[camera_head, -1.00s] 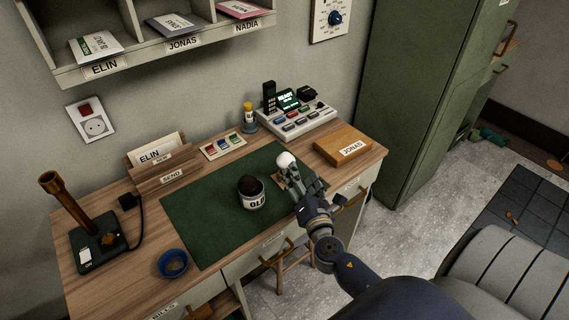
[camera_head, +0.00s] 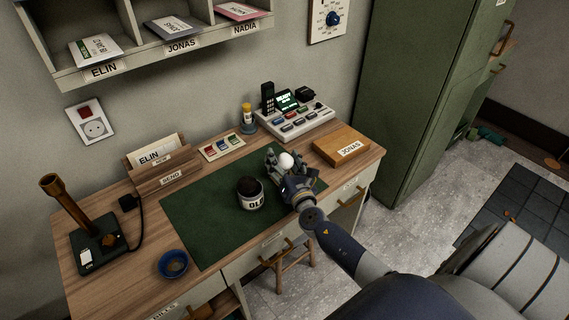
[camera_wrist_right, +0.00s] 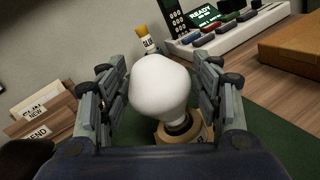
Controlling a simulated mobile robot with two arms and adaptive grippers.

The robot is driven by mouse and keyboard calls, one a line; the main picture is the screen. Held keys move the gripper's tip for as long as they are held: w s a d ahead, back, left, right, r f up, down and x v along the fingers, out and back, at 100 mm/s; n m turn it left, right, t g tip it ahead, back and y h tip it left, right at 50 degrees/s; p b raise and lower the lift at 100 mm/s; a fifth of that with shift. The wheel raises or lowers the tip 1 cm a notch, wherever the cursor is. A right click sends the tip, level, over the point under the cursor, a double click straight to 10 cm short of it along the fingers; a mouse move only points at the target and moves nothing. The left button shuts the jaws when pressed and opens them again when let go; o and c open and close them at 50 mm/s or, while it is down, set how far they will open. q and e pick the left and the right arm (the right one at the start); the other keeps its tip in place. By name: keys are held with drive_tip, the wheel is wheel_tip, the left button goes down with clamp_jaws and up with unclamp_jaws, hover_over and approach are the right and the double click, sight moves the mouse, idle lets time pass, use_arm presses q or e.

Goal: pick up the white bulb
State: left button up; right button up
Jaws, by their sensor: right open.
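The white bulb (camera_head: 286,161) stands at the right part of the green desk mat. My right gripper (camera_head: 287,168) is open, with one finger on each side of the bulb. In the right wrist view the right gripper (camera_wrist_right: 160,95) shows small gaps between its fingers and the bulb. My left gripper is not in view.
A tin marked OLD (camera_head: 251,201) stands left of the gripper. A wooden box marked JONAS (camera_head: 342,146) is to the right. A button console (camera_head: 297,122) and a glue bottle (camera_head: 248,117) stand behind. The mat's left part (camera_head: 200,220) is clear.

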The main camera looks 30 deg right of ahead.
drive_tip(key=shift+x, duration=1.45)
drive_tip(key=shift+s, duration=0.1)
drive_tip(key=shift+c, duration=0.6)
drive_tip(key=c, duration=0.6)
